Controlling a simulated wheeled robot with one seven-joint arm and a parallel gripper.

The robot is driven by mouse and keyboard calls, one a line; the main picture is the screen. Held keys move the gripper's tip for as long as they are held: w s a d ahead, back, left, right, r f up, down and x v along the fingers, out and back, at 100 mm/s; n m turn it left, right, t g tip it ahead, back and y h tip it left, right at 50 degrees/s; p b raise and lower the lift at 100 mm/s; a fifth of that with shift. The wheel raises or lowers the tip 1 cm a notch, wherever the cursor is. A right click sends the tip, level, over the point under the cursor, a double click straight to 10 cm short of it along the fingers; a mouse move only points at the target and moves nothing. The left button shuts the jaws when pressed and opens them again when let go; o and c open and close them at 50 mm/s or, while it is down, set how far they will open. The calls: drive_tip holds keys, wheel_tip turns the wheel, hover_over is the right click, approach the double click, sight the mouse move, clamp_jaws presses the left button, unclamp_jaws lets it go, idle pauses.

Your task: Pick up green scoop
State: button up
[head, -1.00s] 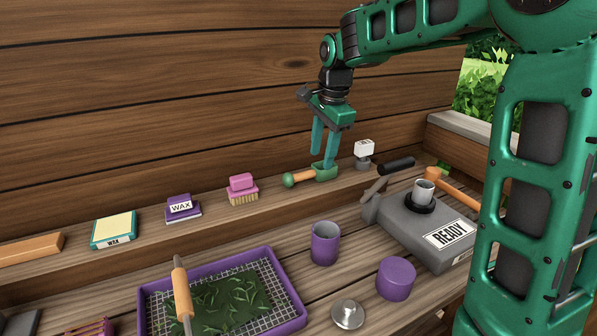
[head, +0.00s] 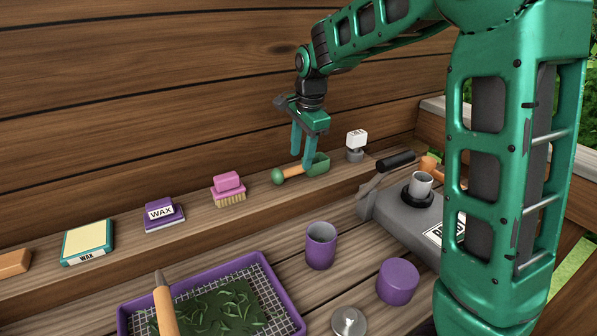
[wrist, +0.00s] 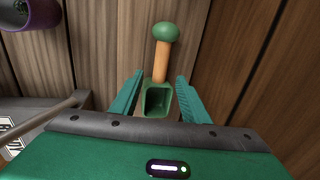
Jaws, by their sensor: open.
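The green scoop (head: 316,164) lies on the raised back shelf, with a wooden handle and a green ball end pointing left in the head view. My gripper (head: 301,162) is open and points down at the scoop's handle. In the wrist view the scoop (wrist: 159,99) lies between the two spread fingers of my gripper (wrist: 158,97), its handle pointing away. A gap shows between each finger and the scoop. Part of the handle is hidden behind a finger in the head view.
On the shelf, a pink brush (head: 229,190) stands left of the scoop and a small white-topped item (head: 356,146) right of it. The wooden wall rises close behind.

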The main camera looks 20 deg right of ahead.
sight(300, 166)
drive_tip(key=f, duration=0.2)
drive_tip(key=w+f, duration=0.1)
drive_tip(key=f, duration=0.1)
drive_tip(key=shift+f, duration=0.2)
clamp_jaws()
drive_tip(key=shift+r, duration=0.15)
wheel_tip(300, 166, up, 18)
idle(0.6)
drive_tip(key=shift+a, duration=0.1)
